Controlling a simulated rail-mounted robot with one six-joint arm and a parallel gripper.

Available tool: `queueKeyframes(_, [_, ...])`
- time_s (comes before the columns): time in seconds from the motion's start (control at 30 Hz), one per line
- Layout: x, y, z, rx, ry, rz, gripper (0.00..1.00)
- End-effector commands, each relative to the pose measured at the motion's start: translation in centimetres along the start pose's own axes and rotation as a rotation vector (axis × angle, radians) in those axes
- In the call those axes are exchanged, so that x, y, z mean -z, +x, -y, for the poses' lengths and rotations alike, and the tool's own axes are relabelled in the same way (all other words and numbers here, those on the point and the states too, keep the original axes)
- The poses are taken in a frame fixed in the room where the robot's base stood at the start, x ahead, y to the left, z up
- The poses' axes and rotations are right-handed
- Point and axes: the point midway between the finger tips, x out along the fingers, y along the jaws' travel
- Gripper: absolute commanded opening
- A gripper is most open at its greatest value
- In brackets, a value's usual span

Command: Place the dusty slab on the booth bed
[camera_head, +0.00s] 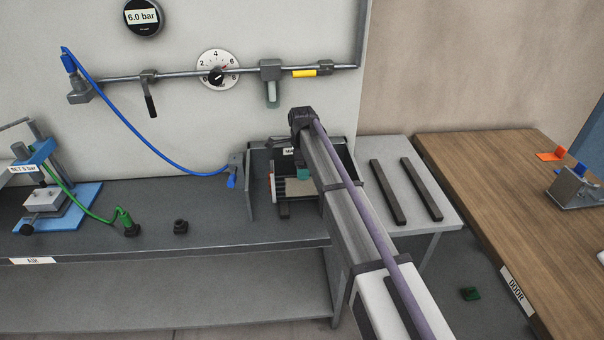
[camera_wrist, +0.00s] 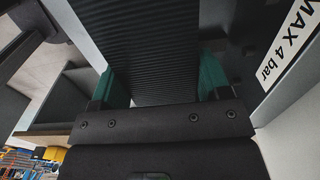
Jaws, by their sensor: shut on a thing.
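My gripper (camera_wrist: 160,88) is shut, with its green finger pads on either side of a dark, finely ribbed slab (camera_wrist: 153,45). In the head view my gripper (camera_head: 302,172) is inside or just over the open booth (camera_head: 254,165) on the grey bench, partly hidden by my arm. The booth's "MAX 4 bar" label (camera_wrist: 288,45) is close on the right in the wrist view. The booth bed is mostly hidden, and I cannot tell whether the slab touches it. No dust can be made out on the slab.
A blue hose (camera_head: 150,138) runs from the wall pipe to the nozzle (camera_head: 234,172) left of the booth. Two dark bars (camera_head: 387,192) lie on the light side table (camera_head: 420,165). A wooden table (camera_head: 490,190) stands right. A small black fitting (camera_head: 181,227) sits on the bench.

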Motion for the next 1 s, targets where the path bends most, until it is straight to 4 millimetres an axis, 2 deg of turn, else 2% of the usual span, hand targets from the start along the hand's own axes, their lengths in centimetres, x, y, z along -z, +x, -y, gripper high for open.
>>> queueKeyframes(0.27, [0.0,0.2,0.0,0.0,0.0,0.0,0.0])
queueKeyframes(0.3, [0.0,0.1,0.0,0.0,0.0,0.0,0.73])
queueKeyframes(0.4, [0.0,0.1,0.0,0.0,0.0,0.0,0.83])
queueKeyframes(0.53, [0.0,0.1,0.0,0.0,0.0,0.0,0.95])
queueKeyframes(0.83, [0.0,-0.4,0.0,0.0,0.0,0.0,0.96])
queueKeyframes(1.0, [0.0,-3.0,0.0,0.0,0.0,0.0,0.96])
